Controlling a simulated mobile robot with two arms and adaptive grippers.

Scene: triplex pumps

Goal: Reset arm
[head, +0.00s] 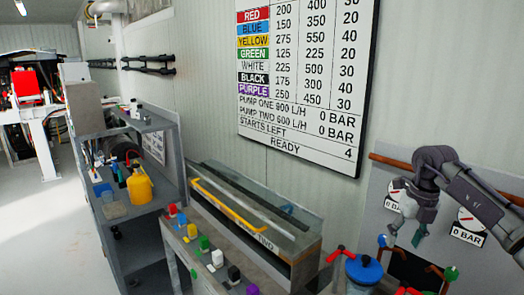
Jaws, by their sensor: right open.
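My right arm comes in from the right edge, and its gripper (407,233) hangs with the fingers pointing down. The fingers are apart with nothing between them. The gripper is in front of the grey gauge panel (378,187), between two round gauges, and above the pump fittings. The left gauge (394,201) is partly hidden by the gripper, and the right gauge (468,226) shows beside my arm. Both gauges have a "0 BAR" label. My left arm and gripper do not show.
A blue-capped pump part (364,268) with red handles stands below the gripper. A bench carries a row of coloured blocks (217,258) and a clear-sided trough with a yellow bar (228,204). A grey shelf holds a yellow jug (140,186). A wall board (305,75) reads READY. Open floor lies left.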

